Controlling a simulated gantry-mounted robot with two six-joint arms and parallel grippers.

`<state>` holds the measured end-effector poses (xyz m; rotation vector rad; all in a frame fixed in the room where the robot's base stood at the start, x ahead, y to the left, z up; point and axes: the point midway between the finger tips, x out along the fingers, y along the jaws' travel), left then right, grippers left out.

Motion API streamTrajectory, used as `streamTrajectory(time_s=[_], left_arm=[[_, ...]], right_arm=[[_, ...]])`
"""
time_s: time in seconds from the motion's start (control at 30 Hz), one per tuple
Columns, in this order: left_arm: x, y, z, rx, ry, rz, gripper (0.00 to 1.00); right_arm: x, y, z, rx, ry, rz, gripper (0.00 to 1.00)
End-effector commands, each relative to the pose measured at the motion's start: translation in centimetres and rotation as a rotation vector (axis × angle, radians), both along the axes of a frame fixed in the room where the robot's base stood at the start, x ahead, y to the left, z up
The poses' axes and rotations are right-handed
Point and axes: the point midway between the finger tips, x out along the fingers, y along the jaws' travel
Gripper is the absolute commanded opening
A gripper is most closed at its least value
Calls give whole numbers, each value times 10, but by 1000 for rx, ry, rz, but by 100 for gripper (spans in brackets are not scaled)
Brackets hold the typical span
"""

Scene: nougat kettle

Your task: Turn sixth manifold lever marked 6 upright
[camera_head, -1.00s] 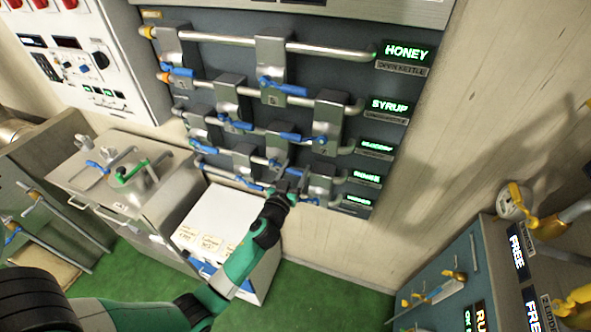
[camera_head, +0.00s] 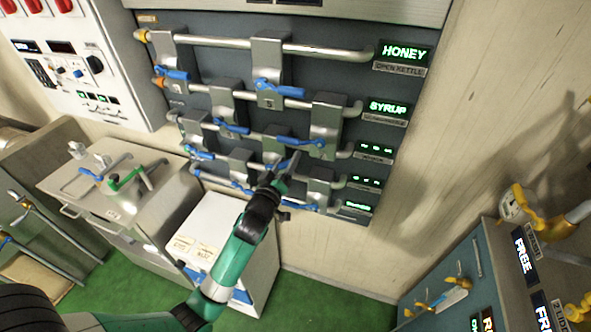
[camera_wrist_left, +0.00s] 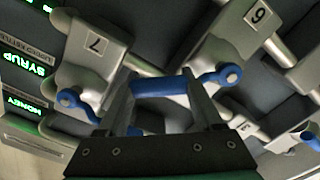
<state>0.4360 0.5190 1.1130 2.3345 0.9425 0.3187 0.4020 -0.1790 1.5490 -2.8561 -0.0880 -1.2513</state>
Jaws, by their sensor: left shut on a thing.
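The lever marked 6 has a blue handle (camera_wrist_left: 162,88) with a round pivot end on the grey block marked 6 (camera_wrist_left: 242,38). In the left wrist view the handle runs left from its pivot, across the picture. My left gripper (camera_head: 283,170) is at the lower rows of the pipe manifold (camera_head: 225,128). It is shut on this handle, one finger on each side, as the left wrist view shows. In the head view my gripper covers most of the handle. My right gripper is not in view.
Close by is the block marked 7 (camera_wrist_left: 95,50) with its own blue lever (camera_wrist_left: 68,98). Other blue levers and pipes crowd the manifold around my fingers. A white box (camera_head: 212,225) stands below. A control panel (camera_head: 455,285) stands at lower right.

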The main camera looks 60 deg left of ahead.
Motion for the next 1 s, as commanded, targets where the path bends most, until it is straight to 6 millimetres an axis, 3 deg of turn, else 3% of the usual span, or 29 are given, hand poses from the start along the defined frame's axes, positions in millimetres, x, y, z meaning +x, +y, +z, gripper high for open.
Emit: streamTrajectory(time_s=[0.4,1.0], left_arm=[[-18,19,22,-282,-280,2,0],[-42,43,31,-610,-596,1,0]], right_arm=[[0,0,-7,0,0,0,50],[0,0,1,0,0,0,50]])
